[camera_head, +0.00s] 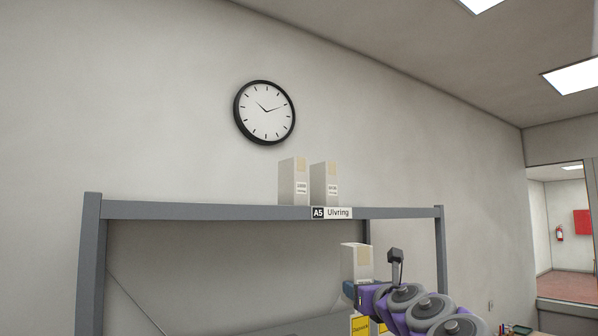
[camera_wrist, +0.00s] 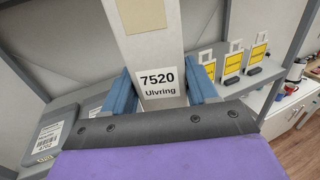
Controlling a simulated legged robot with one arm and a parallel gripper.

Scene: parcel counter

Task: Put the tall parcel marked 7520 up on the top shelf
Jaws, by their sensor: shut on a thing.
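The tall white parcel marked 7520 Ulvring (camera_wrist: 158,82) fills the middle of the wrist view, between the two blue fingers. My gripper (camera_wrist: 160,92) is shut on it. In the head view the parcel (camera_head: 357,262) stands about upright in my gripper (camera_head: 352,288), below the level of the top shelf. The top shelf (camera_head: 200,211) is the grey upper board of the rack, with an A5 Ulvring label (camera_head: 331,213) on its front edge. My gripper hides the parcel's lower part in the head view.
Two tall white parcels, one left (camera_head: 293,181) and one right (camera_head: 324,184), stand on the top shelf right of its middle. The shelf's left part looks clear. A clock (camera_head: 265,112) hangs above.

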